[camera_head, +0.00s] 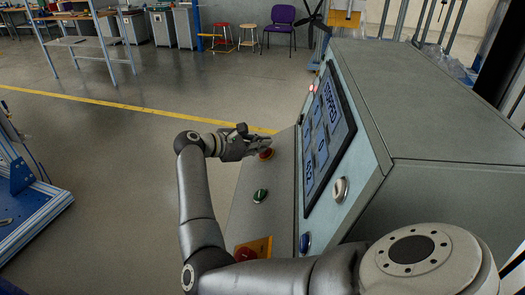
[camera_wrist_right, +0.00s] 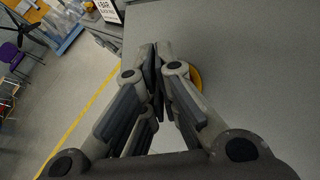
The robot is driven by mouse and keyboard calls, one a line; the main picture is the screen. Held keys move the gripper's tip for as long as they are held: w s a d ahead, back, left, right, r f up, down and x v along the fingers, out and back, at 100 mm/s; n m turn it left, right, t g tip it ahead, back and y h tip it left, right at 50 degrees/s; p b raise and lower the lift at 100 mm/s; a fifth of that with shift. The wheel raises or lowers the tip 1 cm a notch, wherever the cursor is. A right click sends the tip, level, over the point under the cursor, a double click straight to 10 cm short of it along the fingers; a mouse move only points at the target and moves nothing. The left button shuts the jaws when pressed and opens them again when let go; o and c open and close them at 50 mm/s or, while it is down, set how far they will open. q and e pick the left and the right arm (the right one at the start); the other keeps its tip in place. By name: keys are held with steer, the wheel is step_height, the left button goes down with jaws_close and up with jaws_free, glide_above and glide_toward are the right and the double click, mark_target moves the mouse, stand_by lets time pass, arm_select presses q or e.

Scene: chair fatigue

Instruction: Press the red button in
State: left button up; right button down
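A red button (camera_head: 266,154) with a yellow ring sits on the sloping grey console panel (camera_head: 277,180), just beside my right gripper (camera_head: 258,141). In the right wrist view, part of its yellow ring (camera_wrist_right: 196,78) shows behind the fingers; the red cap is hidden there. The fingers of my right gripper (camera_wrist_right: 156,58) are closed together with nothing visible between them. In the head view the fingertips are very near the button; I cannot tell if they touch it. A second red knob (camera_head: 246,254) on an orange-yellow plate is partly hidden by my arm. My left gripper is not in view.
The panel also has a green knob (camera_head: 260,196) and a blue button (camera_head: 305,243). A display (camera_head: 325,136) reading "STOPPED" and a silver knob (camera_head: 340,189) are on the cabinet face. A blue frame (camera_head: 30,215) stands at left. Floor between is clear.

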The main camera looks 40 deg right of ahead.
steer(key=shift+s+d+f, duration=0.1)
steer(key=shift+s+f, duration=0.05)
steer(key=shift+f, duration=0.25)
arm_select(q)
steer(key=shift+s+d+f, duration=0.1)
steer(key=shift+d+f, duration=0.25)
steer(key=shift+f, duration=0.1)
arm_select(e)
steer(key=shift+w+r+b, duration=0.5)
steer(key=shift+r+b, duration=0.15)
steer(key=shift+r, duration=0.1)
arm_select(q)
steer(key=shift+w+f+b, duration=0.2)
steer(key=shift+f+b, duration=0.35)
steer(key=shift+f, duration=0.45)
arm_select(e)
steer(key=shift+w+a+r, duration=0.3)
steer(key=shift+a+r, duration=0.05)
steer(key=shift+r, duration=0.35)
steer(key=shift+w+a+r, duration=0.3)
steer(key=shift+w+r, duration=0.05)
steer(key=shift+r, duration=0.3)
steer(key=shift+w+a+r, duration=0.3)
steer(key=shift+a+r, duration=0.05)
steer(key=shift+r, duration=0.35)
